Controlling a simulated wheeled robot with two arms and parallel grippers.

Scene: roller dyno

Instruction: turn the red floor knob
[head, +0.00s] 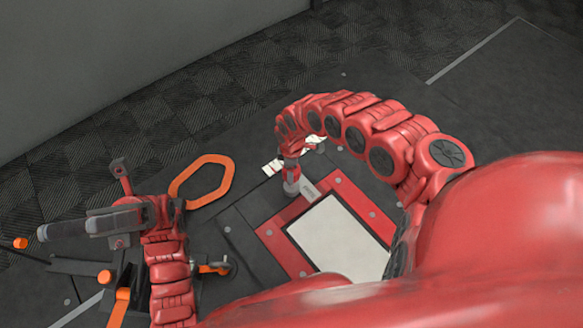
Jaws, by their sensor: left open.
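A small upright red piece with a pale band (291,174), which looks like the red floor knob, stands at the upper left corner of a red-framed floor panel. Its top is partly hidden by the end of my curved right arm, and I cannot tell whether they touch. My left gripper (72,229) is at the left, dark grey, with its fingers pointing left. It is open, holds nothing that I can see, and is well apart from the red piece.
The red-framed panel (272,238) has a white centre. An orange hexagonal ring (228,180) lies between my left gripper and the red piece. Orange parts (120,308) are near my left arm. A grey wall (110,60) rises at upper left. Dark floor at upper right is clear.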

